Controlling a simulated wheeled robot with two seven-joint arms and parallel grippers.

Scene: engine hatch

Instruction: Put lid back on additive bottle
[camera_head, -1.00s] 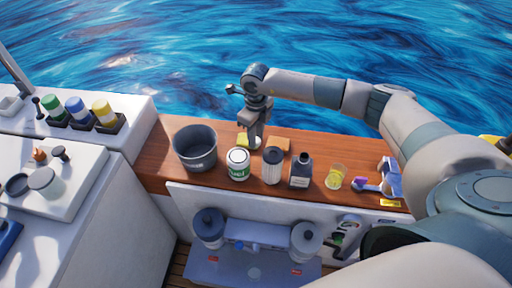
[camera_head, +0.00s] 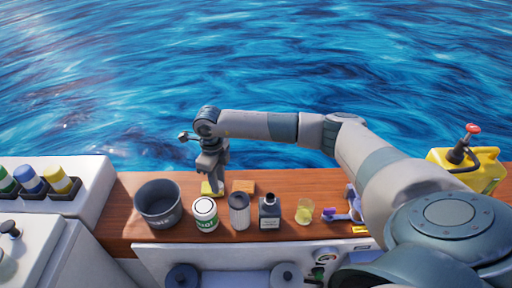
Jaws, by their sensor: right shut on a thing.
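A dark bottle with a pale label, which looks like the additive bottle (camera_head: 270,213), stands upright on the wooden bench. Its narrow neck is dark, and I cannot tell at this size whether the mouth is open. My right gripper (camera_head: 217,188) points down at the back of the bench, left of the bottle and behind the white can. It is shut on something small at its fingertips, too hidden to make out. I see no separate lid that I can identify. My left gripper is not in view.
A grey bucket (camera_head: 158,204), a white-and-green can (camera_head: 204,215), a pale cylindrical filter (camera_head: 239,212) and a yellow-filled cup (camera_head: 304,212) stand along the bench. A yellow block (camera_head: 207,188) and a tan block (camera_head: 243,186) flank the gripper. A yellow jerrycan (camera_head: 479,172) stands at right.

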